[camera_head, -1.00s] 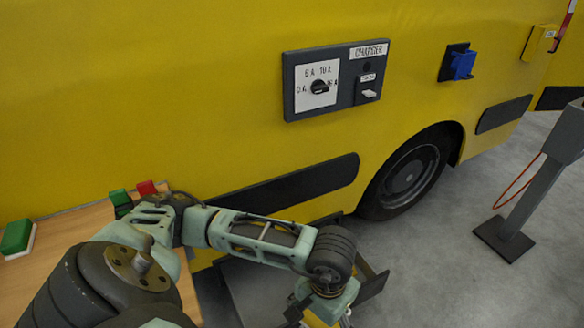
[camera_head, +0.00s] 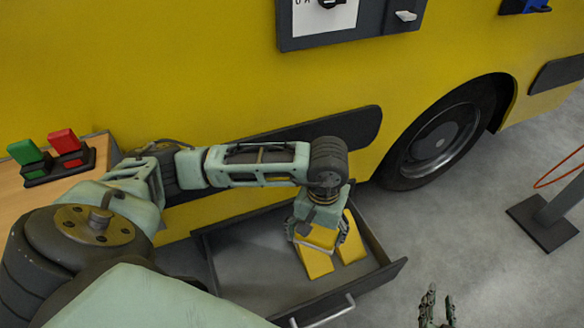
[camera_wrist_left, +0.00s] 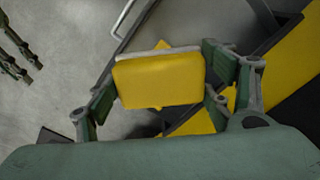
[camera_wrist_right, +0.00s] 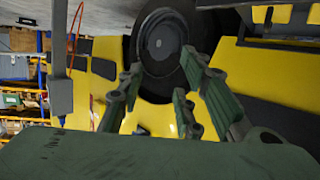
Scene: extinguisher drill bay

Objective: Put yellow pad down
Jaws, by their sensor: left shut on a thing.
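My left gripper (camera_head: 318,238) is shut on a yellow pad (camera_wrist_left: 158,80), which has a pale layer along one edge. The pad is between its fingers, above an open grey drawer (camera_head: 245,262). More yellow pieces are in the drawer under and beside the gripper: one in front (camera_head: 315,263) and one to the right (camera_head: 352,250). The arm and gripper hide part of them. I cannot tell whether the held pad touches anything below. My right gripper (camera_head: 437,308) is open and empty at the bottom edge, right of the drawer; its spread fingers show in the right wrist view (camera_wrist_right: 170,85).
The drawer's front (camera_head: 345,290) has a metal handle. A wooden top (camera_head: 20,200) at left carries a green and a red block on a dark holder (camera_head: 62,168). The yellow vehicle side with its wheel (camera_head: 440,140) stands behind. A grey post base (camera_head: 545,225) is at right.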

